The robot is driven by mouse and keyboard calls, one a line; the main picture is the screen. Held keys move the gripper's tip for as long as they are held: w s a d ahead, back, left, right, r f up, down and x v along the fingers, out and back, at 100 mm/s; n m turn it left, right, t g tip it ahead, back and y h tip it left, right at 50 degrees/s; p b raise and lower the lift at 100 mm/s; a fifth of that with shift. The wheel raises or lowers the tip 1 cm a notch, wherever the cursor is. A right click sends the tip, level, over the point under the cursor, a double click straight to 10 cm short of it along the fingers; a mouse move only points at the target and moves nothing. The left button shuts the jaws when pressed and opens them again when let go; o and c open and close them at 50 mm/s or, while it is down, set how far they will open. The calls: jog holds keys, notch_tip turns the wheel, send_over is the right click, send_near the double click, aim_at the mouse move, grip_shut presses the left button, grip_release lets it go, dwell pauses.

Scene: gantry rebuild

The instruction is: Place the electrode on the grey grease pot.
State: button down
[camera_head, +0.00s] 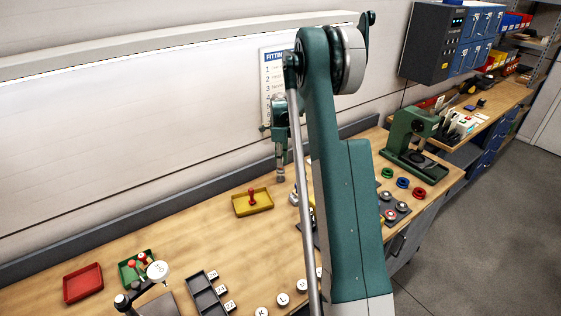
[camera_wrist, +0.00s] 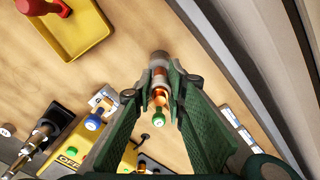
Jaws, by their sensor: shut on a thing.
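My gripper (camera_head: 280,150) hangs above the workbench near the wall, pointing down. Its green fingers (camera_wrist: 156,90) are shut on the electrode (camera_wrist: 160,68), a short grey and copper cylinder at the fingertips. The electrode also shows as a small grey piece (camera_head: 281,174) below the gripper in the head view, apart from the bench top. I cannot identify the grey grease pot with certainty. Small green (camera_head: 387,172), blue (camera_head: 403,183) and red (camera_head: 419,193) round pieces stand on the bench right of my arm, which hides part of the bench.
A yellow tray (camera_head: 266,204) with a red-handled piece lies left of the gripper. A yellow unit (camera_wrist: 72,148) with blue and green knobs sits below. A green press (camera_head: 411,143) stands at right, a red tray (camera_head: 82,284) at front left.

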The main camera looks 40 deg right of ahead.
jog(key=shift+f, duration=0.15)
jog(key=c, duration=2.3)
grip_release()
notch_tip(320, 180, up, 12)
jog(key=shift+r, duration=0.2)
